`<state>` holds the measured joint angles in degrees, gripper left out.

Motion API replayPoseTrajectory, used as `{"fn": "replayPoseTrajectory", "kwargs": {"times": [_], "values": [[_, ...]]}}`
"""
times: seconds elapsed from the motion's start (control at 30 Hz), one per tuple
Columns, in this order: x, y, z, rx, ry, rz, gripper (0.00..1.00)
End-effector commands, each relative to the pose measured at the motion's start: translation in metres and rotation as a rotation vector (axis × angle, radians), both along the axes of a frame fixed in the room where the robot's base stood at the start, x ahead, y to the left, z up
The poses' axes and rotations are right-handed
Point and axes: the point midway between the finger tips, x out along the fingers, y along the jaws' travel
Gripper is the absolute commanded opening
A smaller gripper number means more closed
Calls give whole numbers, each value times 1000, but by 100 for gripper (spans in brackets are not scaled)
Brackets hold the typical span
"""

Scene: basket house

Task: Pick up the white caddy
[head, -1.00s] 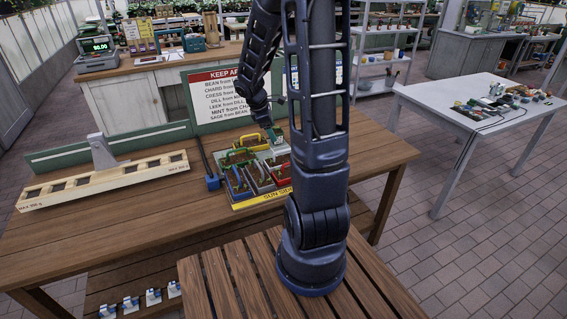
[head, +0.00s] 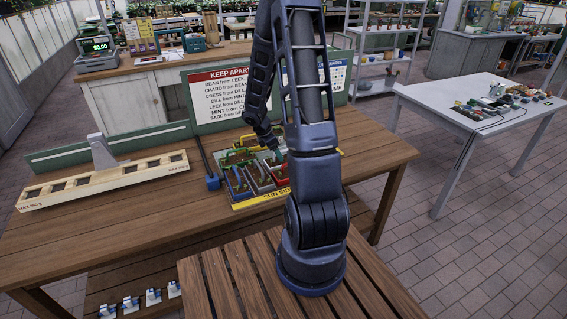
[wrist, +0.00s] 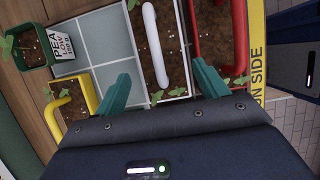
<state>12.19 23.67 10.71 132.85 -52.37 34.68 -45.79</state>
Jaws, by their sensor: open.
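The white caddy (wrist: 152,38) is in the upper middle of the wrist view, with a white bar handle over dark soil and small seedlings. My gripper (wrist: 160,72) is open and empty. Its two teal fingers are apart, one on each side of the caddy's handle as seen from above; I cannot tell the height gap. In the head view my gripper (head: 277,152) is over the tray of caddies, partly hidden by my arm. The white caddy is hard to make out there.
A red caddy (wrist: 194,32) is close on the right, a yellow one (wrist: 83,88) on the left. A green pot with a PEA label (wrist: 22,52) stands upper left. The tray's yellow edge (head: 262,199) faces me. A long wooden holder (head: 105,184) lies left on the table.

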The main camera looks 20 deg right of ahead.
Motion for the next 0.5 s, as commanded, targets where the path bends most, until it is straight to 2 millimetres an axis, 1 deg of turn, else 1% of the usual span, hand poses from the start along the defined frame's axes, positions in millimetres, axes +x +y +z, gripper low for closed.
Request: {"fn": "replayPoseTrajectory", "kwargs": {"times": [0.17, 0.33, 0.5], "values": [[-1, -5, -8, 1, -1, -2, 73], [-2, -20, -27, 1, 2, -4, 73], [-2, -26, -43, 0, 1, -1, 73]]}}
